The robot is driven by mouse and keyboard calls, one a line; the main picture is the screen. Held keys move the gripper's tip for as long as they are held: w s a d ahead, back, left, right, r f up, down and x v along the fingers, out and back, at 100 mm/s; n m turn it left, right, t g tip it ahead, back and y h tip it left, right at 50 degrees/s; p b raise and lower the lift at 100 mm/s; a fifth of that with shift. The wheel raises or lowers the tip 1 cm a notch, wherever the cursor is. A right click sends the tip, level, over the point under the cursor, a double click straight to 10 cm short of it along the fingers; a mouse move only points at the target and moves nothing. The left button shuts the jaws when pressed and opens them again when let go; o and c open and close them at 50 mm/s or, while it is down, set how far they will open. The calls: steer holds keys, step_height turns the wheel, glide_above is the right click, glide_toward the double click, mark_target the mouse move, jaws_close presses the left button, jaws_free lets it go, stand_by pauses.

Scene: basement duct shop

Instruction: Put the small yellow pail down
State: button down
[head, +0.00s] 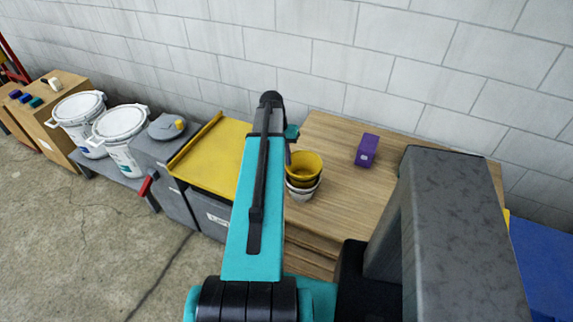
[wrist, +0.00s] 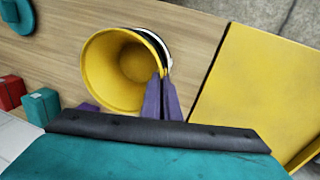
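The small yellow pail (head: 305,165) is at the left end of the wooden bench, mouth up, at the top of what looks like a nested stack. A white pail (head: 300,195) and a dark rim show below it. In the wrist view I look into the yellow pail (wrist: 108,70), with a black and white edge behind its right side. My gripper's two purple fingers (wrist: 161,78) are close together at the pail's rim, apparently pinching its wall. In the head view my arm hides most of the gripper. Whether the yellow pail rests fully in the stack is unclear.
The wooden bench top (head: 335,190) has free room right of the stack. A yellow-topped cabinet (head: 212,158) adjoins on the left. Red (wrist: 10,90) and teal (wrist: 41,106) boxes show in the wrist view.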

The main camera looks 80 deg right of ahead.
steer(key=shift+f+p, duration=0.5)
steer(key=shift+f, duration=1.6)
steer(key=c, duration=2)
jaws_free()
steer(key=shift+r, duration=0.15)
steer(key=shift+r, duration=0.2)
steer(key=shift+w+d+r+b, duration=0.1)
steer(key=shift+w+r+b, duration=0.4)
steer(key=shift+r, duration=1.45)
steer(key=shift+w+a+r+b, duration=0.1)
steer(key=shift+w+r+b, duration=0.35)
steer(key=shift+r, duration=1.5)
steer(key=shift+w+d+r+b, duration=0.2)
steer(key=shift+r+b, duration=0.5)
steer(key=shift+r, duration=1.25)
steer(key=shift+a, duration=0.1)
